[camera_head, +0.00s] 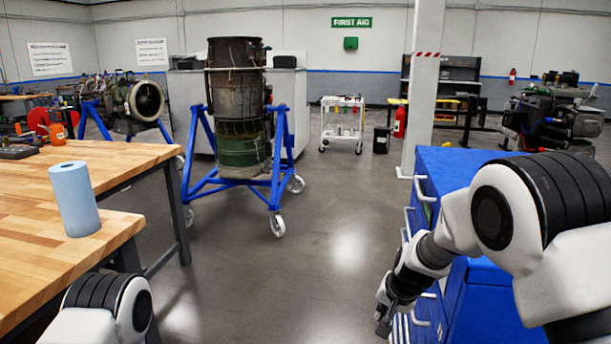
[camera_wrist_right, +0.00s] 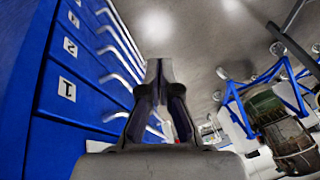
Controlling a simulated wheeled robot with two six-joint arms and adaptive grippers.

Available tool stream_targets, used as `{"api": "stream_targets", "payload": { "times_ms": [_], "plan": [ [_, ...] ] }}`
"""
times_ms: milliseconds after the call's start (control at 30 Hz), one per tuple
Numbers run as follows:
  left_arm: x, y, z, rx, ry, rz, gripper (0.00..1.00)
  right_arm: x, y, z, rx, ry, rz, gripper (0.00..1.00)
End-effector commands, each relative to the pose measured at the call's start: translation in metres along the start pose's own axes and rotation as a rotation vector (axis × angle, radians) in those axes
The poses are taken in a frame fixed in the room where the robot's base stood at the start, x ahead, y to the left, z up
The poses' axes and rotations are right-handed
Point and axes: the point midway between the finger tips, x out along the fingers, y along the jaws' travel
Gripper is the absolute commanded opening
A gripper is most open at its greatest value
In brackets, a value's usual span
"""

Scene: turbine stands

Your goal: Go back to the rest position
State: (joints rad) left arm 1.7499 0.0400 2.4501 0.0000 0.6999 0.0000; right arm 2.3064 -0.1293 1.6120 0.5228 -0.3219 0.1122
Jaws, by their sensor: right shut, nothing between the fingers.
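My right gripper (camera_head: 384,325) hangs low in front of the blue drawer cabinet (camera_head: 470,165), at the lower right of the head view. In the right wrist view the gripper (camera_wrist_right: 158,68) has its fingertips together with nothing between them. The cabinet's numbered drawer fronts (camera_wrist_right: 85,75) and white handles run close along the left of that view. My right arm reaches over and beside the cabinet. Only a white and black link of my left arm shows at the lower left of the head view; its gripper is out of sight.
A wooden workbench (camera_head: 30,215) with a blue paper roll (camera_head: 75,199) stands at the left. A turbine (camera_head: 238,105) on a blue wheeled stand (camera_head: 276,180) is ahead. A white pillar (camera_head: 424,80) rises behind the cabinet. Open grey floor (camera_head: 310,270) lies between bench and cabinet.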

Motion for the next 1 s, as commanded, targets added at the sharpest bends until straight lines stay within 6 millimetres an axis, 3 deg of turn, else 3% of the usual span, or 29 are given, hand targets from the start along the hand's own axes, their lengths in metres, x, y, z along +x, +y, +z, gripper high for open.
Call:
{"api": "stream_targets", "payload": {
  "times_ms": [33,100,200,300,467,500,600,700,833,1000],
  "plan": [
    [0.000,0.000,0.000,0.000,0.000,0.000,0.40,0.028,0.028,0.027,0.009,-0.059,0.044,0.00],
    [0.000,0.000,0.000,0.000,0.000,0.000,0.40,0.059,0.069,0.066,0.009,-0.131,0.107,0.00],
    [0.000,0.000,0.000,0.000,0.000,0.000,0.40,0.093,0.128,0.129,-0.007,-0.229,0.195,0.00],
    [0.000,0.000,0.000,0.000,0.000,0.000,0.40,0.112,0.187,0.197,-0.041,-0.324,0.273,0.00],
    [0.000,0.000,0.000,0.000,0.000,0.000,0.40,0.106,0.274,0.311,-0.142,-0.467,0.356,0.00],
    [0.000,0.000,0.000,0.000,0.000,0.000,0.40,0.097,0.291,0.339,-0.177,-0.498,0.362,0.00],
    [0.000,0.000,0.000,0.000,0.000,0.000,0.40,0.065,0.314,0.387,-0.290,-0.519,0.320,0.00],
    [0.000,0.000,0.000,0.000,0.000,0.000,0.40,0.054,0.304,0.386,-0.383,-0.441,0.244,0.00],
    [0.000,0.000,0.000,0.000,0.000,0.000,0.40,0.062,0.296,0.371,-0.418,-0.359,0.207,0.00],
    [0.000,0.000,0.000,0.000,0.000,0.000,0.40,0.063,0.295,0.370,-0.421,-0.356,0.207,0.00]
  ]
}}
